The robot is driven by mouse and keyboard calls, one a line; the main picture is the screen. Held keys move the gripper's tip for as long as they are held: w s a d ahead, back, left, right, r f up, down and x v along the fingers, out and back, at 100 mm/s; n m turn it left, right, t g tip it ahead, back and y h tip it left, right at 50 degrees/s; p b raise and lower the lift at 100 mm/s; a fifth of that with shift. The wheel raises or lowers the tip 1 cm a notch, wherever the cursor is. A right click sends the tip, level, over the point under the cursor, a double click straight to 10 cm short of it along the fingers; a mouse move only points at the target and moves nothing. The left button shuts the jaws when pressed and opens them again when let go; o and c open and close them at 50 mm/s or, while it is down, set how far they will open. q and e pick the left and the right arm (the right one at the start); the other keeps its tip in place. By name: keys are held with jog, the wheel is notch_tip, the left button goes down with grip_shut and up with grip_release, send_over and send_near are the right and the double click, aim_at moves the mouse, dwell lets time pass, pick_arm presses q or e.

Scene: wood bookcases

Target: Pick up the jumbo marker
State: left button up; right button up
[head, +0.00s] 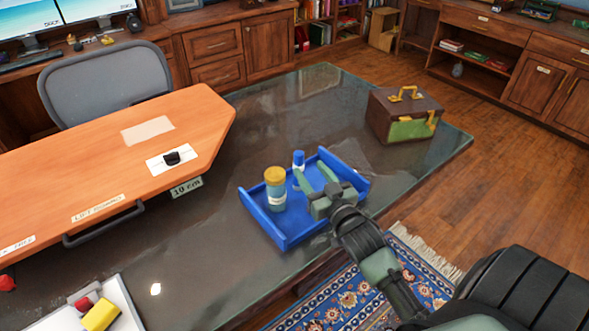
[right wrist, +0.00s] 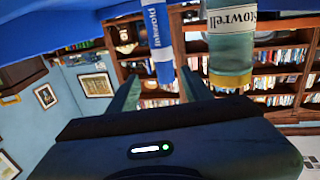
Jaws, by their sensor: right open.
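The jumbo marker (head: 298,160) stands upright in the blue tray (head: 287,240), with a blue cap and a pale band. In the right wrist view the marker (right wrist: 158,45) hangs upside down in the picture, lined up between my fingers. My right gripper (head: 315,179) is open over the tray, its fingers pointing at the marker. Its fingers also show in the right wrist view (right wrist: 158,88). I cannot tell whether they reach around the marker. The marker's lower part is partly hidden in the head view. My left gripper is not in view.
A teal jar with a yellow lid (head: 275,190) stands in the tray, left of the marker and close to my fingers. The tray walls are low. A brown and green box (head: 403,115) stands at the back right. The dark tabletop (head: 285,105) is clear behind the tray.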

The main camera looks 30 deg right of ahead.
aim_at(301, 160)
jog(key=w, duration=0.1)
jog(key=w+r, duration=0.1)
jog(key=shift+w+p, duration=0.35)
jog(key=shift+w, duration=0.05)
jog(key=w, duration=0.2)
jog(key=shift+w+f, duration=0.15)
jog(key=shift+w, duration=0.5)
jog(key=shift+d, duration=0.1)
jog(key=c, duration=0.9)
grip_shut()
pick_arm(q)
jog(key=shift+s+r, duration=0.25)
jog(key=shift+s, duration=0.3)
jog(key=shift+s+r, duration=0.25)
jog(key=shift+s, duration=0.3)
